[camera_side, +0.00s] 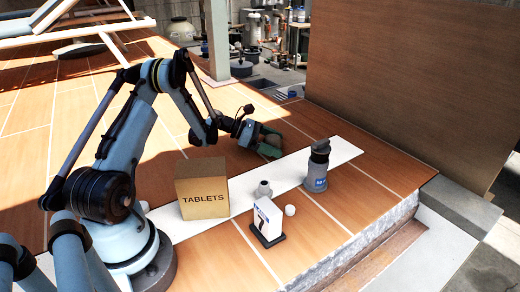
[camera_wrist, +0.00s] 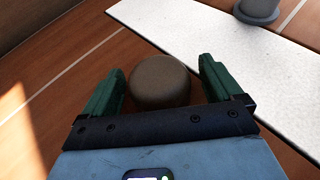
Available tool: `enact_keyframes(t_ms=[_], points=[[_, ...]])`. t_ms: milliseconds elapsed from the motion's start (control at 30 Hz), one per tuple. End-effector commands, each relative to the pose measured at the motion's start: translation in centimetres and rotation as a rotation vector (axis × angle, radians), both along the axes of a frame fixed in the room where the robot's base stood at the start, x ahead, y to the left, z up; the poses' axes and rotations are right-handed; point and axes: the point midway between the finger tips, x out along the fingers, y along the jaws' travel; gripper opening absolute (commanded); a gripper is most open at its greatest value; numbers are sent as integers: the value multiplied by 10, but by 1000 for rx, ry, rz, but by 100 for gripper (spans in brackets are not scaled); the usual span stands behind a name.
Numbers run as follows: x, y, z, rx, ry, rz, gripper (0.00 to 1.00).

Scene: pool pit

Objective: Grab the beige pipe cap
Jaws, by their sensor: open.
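The beige pipe cap (camera_wrist: 160,82) is a round, dull brown-beige piece with a smooth top, in the upper middle of the wrist view. My gripper (camera_wrist: 160,78) is open, with one green finger on each side of the cap. A narrow gap shows at each side, so the fingers look apart from it. In the side view my gripper (camera_side: 270,147) is low over the wooden floor, beyond the white strip. There the cap is mostly hidden by my gripper.
A white strip (camera_side: 342,150) carries a grey bottle (camera_side: 317,168) right of my gripper. A TABLETS box (camera_side: 202,190), a small grey-white fitting (camera_side: 263,190), a white box (camera_side: 267,220) and a white cap (camera_side: 290,210) stand nearer. A brown wall (camera_side: 415,85) rises behind.

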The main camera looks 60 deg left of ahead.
Motion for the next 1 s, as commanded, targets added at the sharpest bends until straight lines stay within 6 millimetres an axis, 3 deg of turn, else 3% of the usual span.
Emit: enact_keyframes(t_ms=[33,367,767,1000], points=[[0,0,0,0,0,0,88],[0,0,0,0,0,0,38],[0,0,6,0,0,0,37],[0,0,34,0,0,0,37]])
